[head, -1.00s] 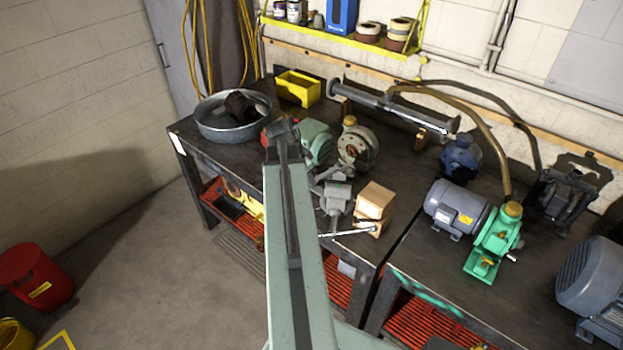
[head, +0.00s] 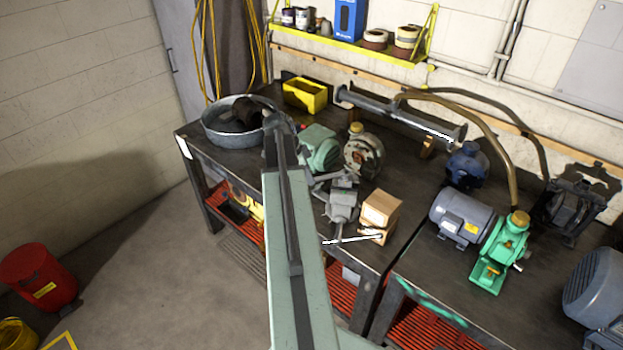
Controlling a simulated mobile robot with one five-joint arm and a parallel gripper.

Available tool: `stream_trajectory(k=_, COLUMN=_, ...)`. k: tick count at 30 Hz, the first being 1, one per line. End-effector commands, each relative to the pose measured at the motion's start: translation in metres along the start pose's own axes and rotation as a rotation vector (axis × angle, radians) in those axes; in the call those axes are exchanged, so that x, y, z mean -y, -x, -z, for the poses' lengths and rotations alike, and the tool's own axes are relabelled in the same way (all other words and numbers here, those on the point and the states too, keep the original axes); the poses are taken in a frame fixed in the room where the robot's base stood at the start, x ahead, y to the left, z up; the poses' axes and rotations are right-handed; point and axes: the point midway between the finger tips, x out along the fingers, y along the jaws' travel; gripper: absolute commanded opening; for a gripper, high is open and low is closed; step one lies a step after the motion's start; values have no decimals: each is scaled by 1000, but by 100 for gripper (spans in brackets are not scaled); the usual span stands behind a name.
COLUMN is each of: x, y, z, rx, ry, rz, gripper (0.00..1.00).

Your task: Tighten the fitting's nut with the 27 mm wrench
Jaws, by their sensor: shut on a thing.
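My arm's pale green link (head: 297,250) rises through the middle of the head view, and its dark far end is near the round metal pan. My gripper cannot be made out, so what it holds is hidden. A grey vise-like device (head: 342,207) stands near the bench's front edge, just right of my arm. A thin bright bar (head: 350,240) lies across its front, below the wooden blocks; I cannot tell whether it is a wrench or a handle. The fitting and its nut are not clearly seen.
Wooden blocks (head: 381,207) stand right of the grey device. A green motor (head: 319,148) and a round pump (head: 363,156) are behind it. The metal pan (head: 222,137) and yellow bin (head: 305,95) are at the back left. A blue-grey motor (head: 460,218) and green pump (head: 500,248) crowd the right.

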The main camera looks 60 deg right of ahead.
Motion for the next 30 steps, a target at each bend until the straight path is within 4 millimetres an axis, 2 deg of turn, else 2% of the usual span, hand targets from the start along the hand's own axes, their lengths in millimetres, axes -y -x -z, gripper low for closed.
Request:
stream_trajectory(k=3, x=6, y=0, z=0, rx=-1, ry=-33, rz=-14, gripper=0)
stream_trajectory(k=13, x=6, y=0, z=0, rx=-1, ry=-44, rz=-19, gripper=0)
stream_trajectory(k=23, x=32, y=-2, z=4, rx=-1, ry=-193, rz=-81, gripper=0)
stream_trajectory(k=30, x=34, y=-2, z=5, rx=-2, ry=-235, rz=-98, gripper=0)
